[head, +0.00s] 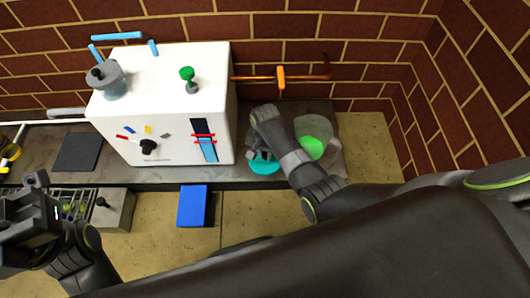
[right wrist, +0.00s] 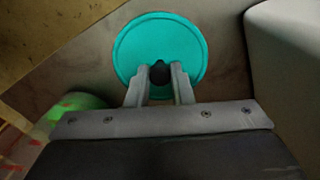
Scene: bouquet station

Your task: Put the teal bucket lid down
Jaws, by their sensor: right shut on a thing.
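The teal bucket lid (head: 264,167) is a flat round disc with a dark knob in its middle. In the head view it is at the counter's right part, partly hidden by my right gripper (head: 262,155). In the right wrist view the lid (right wrist: 135,45) lies beyond the fingers, and my right gripper (right wrist: 159,85) is shut on its dark knob (right wrist: 159,73). I cannot tell whether the lid touches the counter. My left gripper (head: 42,205) is at the lower left, far from the lid; its fingers are not clear.
A white machine (head: 165,135) with a dial stands left of the lid. A pale bucket with green inside (head: 312,147) stands just right of my right wrist. A blue box (head: 193,206) is in front of the counter. An orange tap-like bar (head: 281,77) is on the wall.

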